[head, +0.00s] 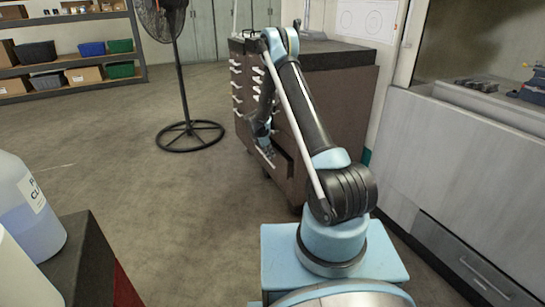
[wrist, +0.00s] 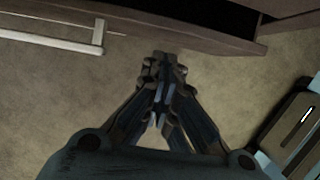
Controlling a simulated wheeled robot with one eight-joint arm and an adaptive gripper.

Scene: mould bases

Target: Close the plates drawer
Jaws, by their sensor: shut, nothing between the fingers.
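A brown drawer cabinet (head: 335,95) with several pale bar handles stands at the centre of the head view. A low drawer (head: 286,165) juts out from its front; I see no label that names it as the plates drawer. In the wrist view, a brown drawer front (wrist: 190,32) crosses the top, with a pale handle (wrist: 55,38) at the left. My gripper (wrist: 165,60) is shut and empty, its tips close to the drawer front's edge; I cannot tell whether they touch. In the head view my gripper (head: 262,135) is small and partly hidden beside the cabinet front.
A black pedestal fan (head: 182,75) stands left of the cabinet. A grey counter unit (head: 455,165) runs along the right. A dark table (head: 80,255) with bottles (head: 28,205) is at the near left. Open floor (head: 130,180) lies left of the cabinet.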

